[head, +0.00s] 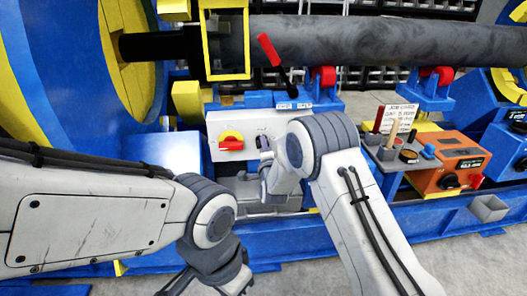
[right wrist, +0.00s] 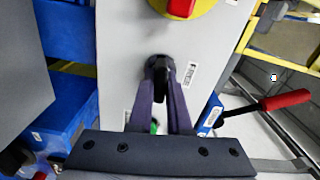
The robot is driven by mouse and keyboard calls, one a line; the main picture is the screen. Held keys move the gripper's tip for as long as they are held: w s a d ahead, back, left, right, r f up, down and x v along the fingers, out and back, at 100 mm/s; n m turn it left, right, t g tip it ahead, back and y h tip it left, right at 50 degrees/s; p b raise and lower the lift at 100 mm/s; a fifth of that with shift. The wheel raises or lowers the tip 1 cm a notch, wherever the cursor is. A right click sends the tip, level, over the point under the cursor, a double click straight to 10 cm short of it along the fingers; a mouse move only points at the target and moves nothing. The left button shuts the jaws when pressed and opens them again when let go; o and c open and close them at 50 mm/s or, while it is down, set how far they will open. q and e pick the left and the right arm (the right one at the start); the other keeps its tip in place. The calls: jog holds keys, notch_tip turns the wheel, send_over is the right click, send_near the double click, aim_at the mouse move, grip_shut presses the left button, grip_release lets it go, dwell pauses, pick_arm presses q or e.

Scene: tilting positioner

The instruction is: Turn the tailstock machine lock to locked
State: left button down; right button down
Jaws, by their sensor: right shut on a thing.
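A black knob (right wrist: 161,82) sticks out of a light grey panel (right wrist: 122,48); I take it as the machine lock, though no label for it is readable. My right gripper (right wrist: 162,72) is shut on this knob, a finger on each side. In the head view the right gripper (head: 264,150) reaches the right part of the same panel (head: 216,122), and my wrist hides most of the knob. A red and yellow rotary switch (head: 231,142) sits left of it. My left gripper (head: 205,284) hangs at the bottom edge, its fingertips cut off.
A thick grey shaft (head: 390,42) runs above the panel. A red-handled lever (right wrist: 284,100) stands right of the panel in the wrist view. An orange box (head: 449,160) and a tool tray (head: 385,165) stand to the right. A blue frame (head: 330,232) lies below.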

jog(key=shift+f+m+b, duration=0.15)
jog(key=shift+m+b, duration=0.4)
jog(key=shift+m, duration=0.15)
jog(key=c, duration=0.9)
grip_release()
jog(key=shift+o, duration=0.2)
jog(key=s+d, duration=0.1)
jog(key=s, duration=0.9)
jog(key=shift+s, duration=0.25)
